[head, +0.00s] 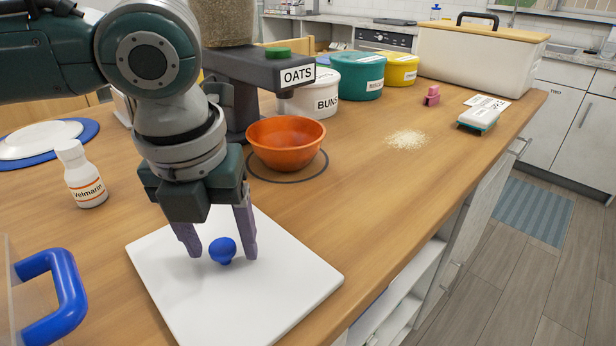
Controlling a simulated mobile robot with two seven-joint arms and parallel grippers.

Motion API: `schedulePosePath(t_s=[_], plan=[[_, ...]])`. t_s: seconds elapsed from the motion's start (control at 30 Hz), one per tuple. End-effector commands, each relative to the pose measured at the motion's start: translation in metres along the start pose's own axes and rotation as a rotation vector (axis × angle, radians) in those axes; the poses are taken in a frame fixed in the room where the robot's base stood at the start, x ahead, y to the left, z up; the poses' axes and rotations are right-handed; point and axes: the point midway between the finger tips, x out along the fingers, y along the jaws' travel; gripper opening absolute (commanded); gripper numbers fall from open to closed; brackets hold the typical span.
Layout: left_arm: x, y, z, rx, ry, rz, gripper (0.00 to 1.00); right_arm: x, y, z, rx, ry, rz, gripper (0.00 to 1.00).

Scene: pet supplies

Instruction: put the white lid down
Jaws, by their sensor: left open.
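The white lid (270,290) is a flat square panel with a round blue knob (222,249) at its middle. It appears to lie flat on the wooden counter, near the front edge. My left gripper (218,250) is above the lid, pointing down and open. Its two fingers stand on either side of the knob, with visible gaps to it. The arm above does not hide the knob. My right gripper is not in view.
A blue handle (62,300) stands at the lower left. A white Velmarin bottle (84,182) and an orange bowl (286,146) under the oats dispenser (270,72) are behind the lid. Spilled grains (407,139) lie to the right. Counter between lid and grains is clear.

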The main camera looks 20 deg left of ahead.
Motion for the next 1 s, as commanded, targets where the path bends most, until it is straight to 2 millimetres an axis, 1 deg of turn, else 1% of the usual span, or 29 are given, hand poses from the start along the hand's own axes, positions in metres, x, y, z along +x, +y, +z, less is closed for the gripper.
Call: schedulePosePath(t_s=[0.07, 0.17, 0.27, 0.5, 0.6, 0.7, 0.8, 1.0], plan=[[-0.002, 0.0, 0.001, 0.0, -0.001, 0.0, 0.68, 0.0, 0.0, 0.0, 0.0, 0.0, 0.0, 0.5], [-0.012, 0.0, 0.001, 0.0, -0.001, -0.001, 0.68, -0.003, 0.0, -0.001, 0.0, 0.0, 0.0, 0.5], [-0.03, -0.001, 0.002, 0.0, -0.004, -0.003, 0.68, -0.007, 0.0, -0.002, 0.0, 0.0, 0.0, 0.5], [-0.086, -0.001, 0.002, -0.001, -0.004, -0.003, 0.68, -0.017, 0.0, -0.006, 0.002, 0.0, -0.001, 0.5], [-0.103, -0.001, 0.002, 0.0, -0.003, -0.002, 0.68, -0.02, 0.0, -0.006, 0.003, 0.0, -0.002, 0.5], [-0.115, -0.001, 0.002, -0.002, -0.001, -0.001, 0.68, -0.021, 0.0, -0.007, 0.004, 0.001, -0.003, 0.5], [-0.122, -0.001, 0.001, -0.001, 0.0, -0.002, 0.68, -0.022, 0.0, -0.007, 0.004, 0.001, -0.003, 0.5], [-0.123, 0.0, 0.001, -0.001, 0.001, 0.0, 0.68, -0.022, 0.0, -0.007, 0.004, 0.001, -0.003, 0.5]])
